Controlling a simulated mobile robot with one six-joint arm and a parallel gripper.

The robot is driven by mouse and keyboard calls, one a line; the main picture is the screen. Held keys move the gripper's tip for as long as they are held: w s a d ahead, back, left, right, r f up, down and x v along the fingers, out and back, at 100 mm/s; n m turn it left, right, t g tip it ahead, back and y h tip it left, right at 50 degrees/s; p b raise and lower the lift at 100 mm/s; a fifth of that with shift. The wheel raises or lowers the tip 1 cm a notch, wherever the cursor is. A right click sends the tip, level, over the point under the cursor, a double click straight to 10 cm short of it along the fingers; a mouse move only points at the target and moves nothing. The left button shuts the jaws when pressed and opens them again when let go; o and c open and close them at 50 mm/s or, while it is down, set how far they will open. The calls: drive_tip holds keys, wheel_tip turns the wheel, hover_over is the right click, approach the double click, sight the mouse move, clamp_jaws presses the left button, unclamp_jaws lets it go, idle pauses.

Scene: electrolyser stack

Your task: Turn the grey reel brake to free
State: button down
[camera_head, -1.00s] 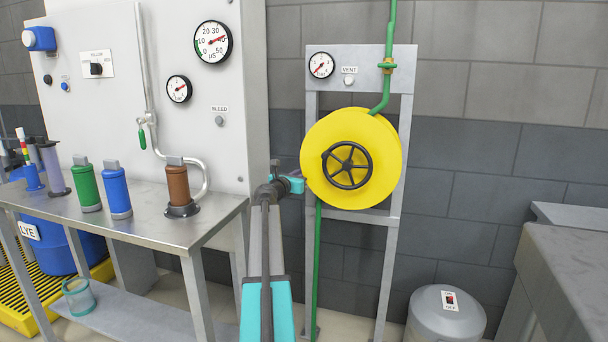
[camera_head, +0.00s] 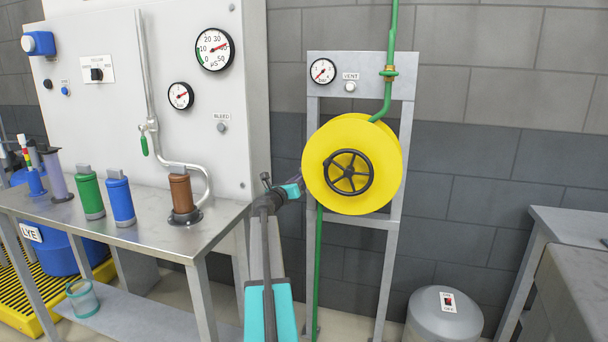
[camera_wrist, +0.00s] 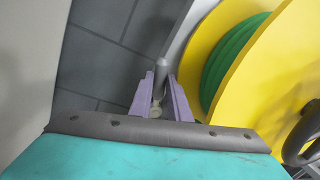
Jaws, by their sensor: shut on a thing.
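The yellow hose reel (camera_head: 390,165) with a black handwheel (camera_head: 348,172) is mounted on a grey frame. In the wrist view the reel's yellow flanges (camera_wrist: 285,60) and green hose (camera_wrist: 225,65) show at the right. The grey reel brake (camera_wrist: 160,72) is a short, dark grey rod beside the reel. My gripper (camera_wrist: 162,100), with purple fingers, is shut on it, one finger at each side. In the head view my gripper (camera_head: 299,184) is at the reel's left edge. The brake's base and any markings are hidden there.
A steel bench (camera_head: 130,228) with bottles stands at the left, before a white gauge panel (camera_head: 120,130). A grey drum (camera_head: 445,315) with a switch stands low at the right. A green pipe (camera_head: 393,40) comes down to the reel. Another bench (camera_head: 570,235) is at the far right.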

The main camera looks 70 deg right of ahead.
drive_tip(key=shift+w+f+n+p, duration=0.15)
drive_tip(key=shift+w+n+p, duration=0.35)
drive_tip(key=shift+n+p, duration=0.5)
drive_tip(key=c, duration=1.9)
unclamp_jaws()
drive_tip(key=shift+f, duration=0.1)
drive_tip(key=shift+c, duration=0.2)
drive_tip(key=shift+a, duration=0.15)
drive_tip(key=a+f, duration=0.1)
drive_tip(key=a, duration=1)
drive_tip(key=shift+w+a, duration=0.3)
drive_tip(key=shift+a, duration=0.05)
drive_tip(key=shift+f, duration=0.1)
